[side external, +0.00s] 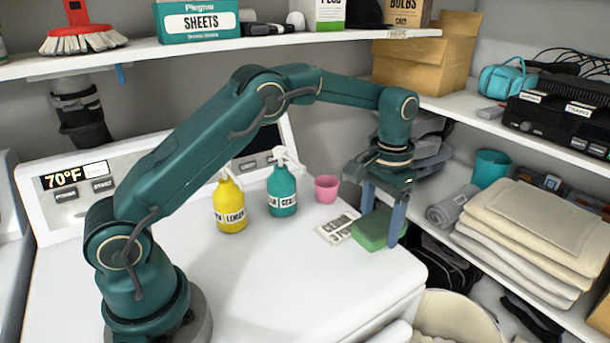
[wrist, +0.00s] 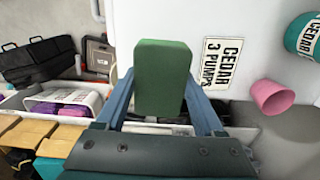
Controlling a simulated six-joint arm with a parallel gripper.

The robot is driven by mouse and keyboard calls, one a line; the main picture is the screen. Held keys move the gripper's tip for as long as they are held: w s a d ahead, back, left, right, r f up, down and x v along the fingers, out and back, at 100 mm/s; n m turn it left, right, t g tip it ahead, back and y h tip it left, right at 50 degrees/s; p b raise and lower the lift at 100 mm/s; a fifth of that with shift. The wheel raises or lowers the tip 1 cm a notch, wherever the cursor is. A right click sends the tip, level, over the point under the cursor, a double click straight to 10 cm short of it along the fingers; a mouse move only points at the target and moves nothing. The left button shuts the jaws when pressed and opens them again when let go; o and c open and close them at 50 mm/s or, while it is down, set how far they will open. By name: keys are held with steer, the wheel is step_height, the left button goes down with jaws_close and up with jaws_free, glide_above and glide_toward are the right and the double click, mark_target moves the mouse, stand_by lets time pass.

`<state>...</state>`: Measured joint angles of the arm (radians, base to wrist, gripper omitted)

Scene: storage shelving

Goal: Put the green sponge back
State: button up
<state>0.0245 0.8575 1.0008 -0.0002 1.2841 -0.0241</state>
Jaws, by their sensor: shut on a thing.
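The green sponge (side external: 374,229) is at the right end of the white machine top, close to its edge, in the side external view. My gripper (side external: 383,228) points down with its two blue fingers on either side of the sponge and is shut on it. In the wrist view the sponge (wrist: 162,78) sits between the fingers of my gripper (wrist: 162,95). I cannot tell whether the sponge touches the surface. A card reading "CEDAR 3 PUMPS" (wrist: 223,48) lies beside the sponge; it also shows in the side external view (side external: 337,228).
A pink cup (side external: 327,189), a teal spray bottle (side external: 283,192) and a yellow spray bottle (side external: 229,205) stand left of my gripper on the white top (side external: 290,265). Shelves at right hold folded towels (side external: 530,225) and a teal cup (side external: 490,168). The front middle of the top is clear.

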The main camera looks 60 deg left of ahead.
mark_target(374, 259)
steer(key=shift+f, duration=2.8)
steer(key=shift+f, duration=0.1)
steer(key=o, duration=1.5)
steer(key=shift+c, duration=0.2)
